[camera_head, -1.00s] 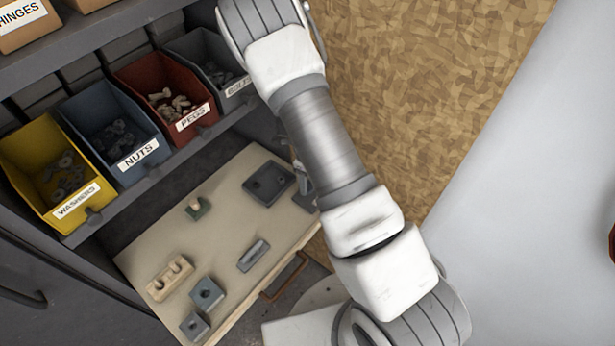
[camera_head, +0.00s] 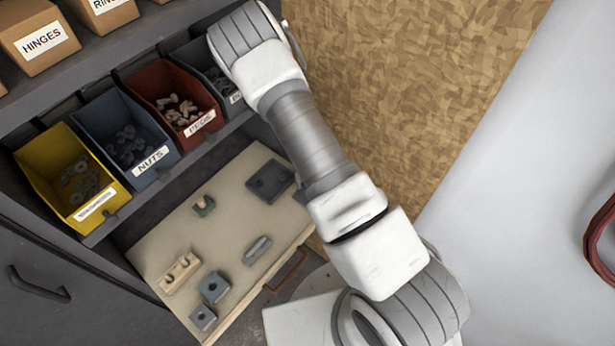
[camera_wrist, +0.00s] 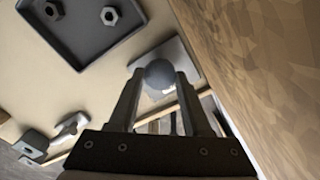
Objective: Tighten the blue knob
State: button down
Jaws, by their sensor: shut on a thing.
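A rounded grey-blue knob (camera_wrist: 159,74) shows in the wrist view, standing over a pale square plate (camera_wrist: 183,57). My gripper (camera_wrist: 160,82) has one finger on each side of it and is shut on it. The fingers hide the knob's lower part, and whether it sits flush on the plate cannot be told. In the head view my arm covers the knob and my gripper.
A beige board (camera_head: 225,225) holds several small blocks and fittings. A dark tray (camera_wrist: 88,52) with nuts lies near the knob. Bins of washers (camera_head: 75,180), nuts (camera_head: 125,140) and pegs (camera_head: 175,100) stand on a shelf. A chipboard wall (camera_wrist: 262,65) rises close beside my gripper.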

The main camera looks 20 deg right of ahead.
jog(key=shift+w+r+m, duration=0.2)
jog(key=shift+m, duration=0.4)
jog(key=shift+p, duration=0.3)
jog(key=c, duration=0.6)
grip_release()
jog(key=shift+o, duration=1.3)
jog(key=shift+s+f, duration=0.1)
jog(key=shift+f, duration=0.05)
notch_tip(320, 180, up, 18)
jog(key=p, duration=0.1)
jog(key=shift+f, duration=0.25)
